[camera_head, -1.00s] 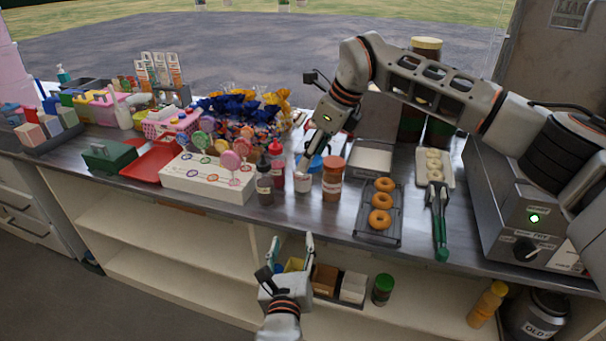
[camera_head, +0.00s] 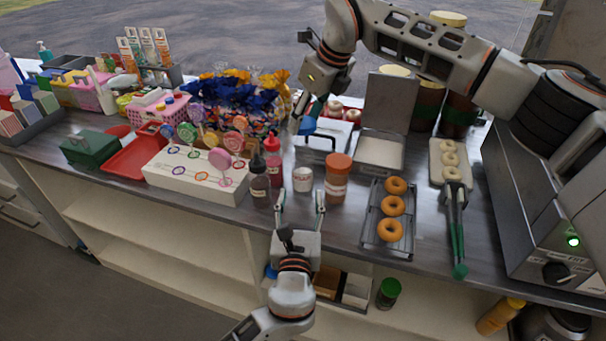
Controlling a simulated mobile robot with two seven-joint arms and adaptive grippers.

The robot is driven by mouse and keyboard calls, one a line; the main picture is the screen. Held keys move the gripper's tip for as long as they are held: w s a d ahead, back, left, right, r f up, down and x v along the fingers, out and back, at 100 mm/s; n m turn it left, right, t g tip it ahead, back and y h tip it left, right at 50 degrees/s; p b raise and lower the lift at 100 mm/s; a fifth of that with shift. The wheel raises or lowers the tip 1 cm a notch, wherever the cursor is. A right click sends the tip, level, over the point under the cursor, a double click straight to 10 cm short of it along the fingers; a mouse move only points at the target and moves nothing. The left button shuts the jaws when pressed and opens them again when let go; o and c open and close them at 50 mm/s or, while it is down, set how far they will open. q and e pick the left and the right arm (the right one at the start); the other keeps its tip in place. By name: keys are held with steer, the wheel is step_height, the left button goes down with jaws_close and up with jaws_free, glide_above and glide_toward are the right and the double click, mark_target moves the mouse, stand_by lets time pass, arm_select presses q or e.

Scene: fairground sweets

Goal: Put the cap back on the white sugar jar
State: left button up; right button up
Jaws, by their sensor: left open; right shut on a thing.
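The small white sugar jar (camera_head: 303,181) stands upright and uncapped on the counter, between the dark and red squeeze bottles and an orange-capped jar. My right gripper (camera_head: 302,122) is above and behind the jar, shut on a blue cap (camera_head: 307,127). The cap is apart from the jar; the fingers partly hide it. My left gripper (camera_head: 300,199) is open and empty at the counter's front edge. Its fingers point toward the jar, one to each side of its line, and do not appear to touch it.
The dark bottle (camera_head: 260,181), red bottle (camera_head: 273,160) and orange-capped jar (camera_head: 337,179) crowd the sugar jar. A doughnut rack (camera_head: 371,237) is to the right, a white lollipop box (camera_head: 180,178) to the left. A lidded metal tin (camera_head: 380,152) stands behind.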

arm_select(q)
steer(key=w, duration=1.2)
steer(key=shift+d, duration=0.3)
steer(key=c, duration=1.4)
arm_select(e)
glide_above(299, 148)
steer(key=s+d, duration=0.2)
steer(key=shift+w+a+f, duration=0.1)
steer(key=shift+f, duration=1.15)
steer(key=shift+w+a+f, duration=0.1)
steer(key=shift+f, duration=1.15)
